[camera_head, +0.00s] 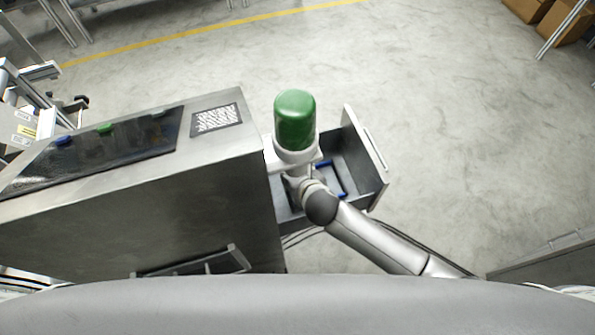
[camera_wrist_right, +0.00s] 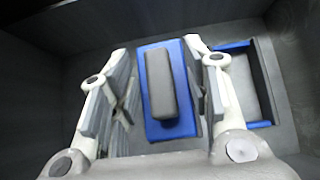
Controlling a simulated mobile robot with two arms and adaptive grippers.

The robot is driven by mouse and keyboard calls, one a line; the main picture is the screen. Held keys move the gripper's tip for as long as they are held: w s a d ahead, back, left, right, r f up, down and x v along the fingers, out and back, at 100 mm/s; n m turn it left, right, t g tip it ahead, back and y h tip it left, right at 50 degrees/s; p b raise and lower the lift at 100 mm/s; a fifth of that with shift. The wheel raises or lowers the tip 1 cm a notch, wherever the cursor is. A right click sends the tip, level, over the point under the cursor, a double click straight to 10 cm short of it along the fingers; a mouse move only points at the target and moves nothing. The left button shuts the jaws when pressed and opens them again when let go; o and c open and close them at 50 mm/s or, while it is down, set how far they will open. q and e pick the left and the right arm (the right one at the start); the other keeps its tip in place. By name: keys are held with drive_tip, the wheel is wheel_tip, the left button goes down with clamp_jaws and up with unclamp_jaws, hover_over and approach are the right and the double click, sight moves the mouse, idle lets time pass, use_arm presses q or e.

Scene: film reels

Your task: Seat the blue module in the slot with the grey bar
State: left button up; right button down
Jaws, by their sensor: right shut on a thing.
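A blue module (camera_wrist_right: 154,128) with a raised dark grey bar (camera_wrist_right: 160,85) along its top lies between the fingers of my right gripper (camera_wrist_right: 163,90) in the right wrist view. The gripper is shut on it, inside the drawer. In the head view, the right wrist, with its green cap, covers the fingers and the held module. A blue-edged recess (camera_wrist_right: 247,86) lies just right of the gripper in the wrist view. I cannot tell whether it is a slot or another part. No slot marked by a separate grey bar is clear. My left gripper is not in view.
The open drawer (camera_head: 376,160) juts from the right side of a metal cabinet (camera_head: 150,215). Its walls stand close around the right gripper. A dark sloping panel (camera_head: 85,158) with small blue and green pieces lies on the cabinet top. Concrete floor is clear beyond.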

drive_tip(key=shift+r, duration=0.1)
idle(0.6)
drive_tip(key=shift+p, duration=0.5)
drive_tip(key=shift+f+b, duration=0.35)
drive_tip(key=shift+f, duration=0.3)
drive_tip(key=c, duration=1.1)
unclamp_jaws()
drive_tip(key=shift+o, duration=0.2)
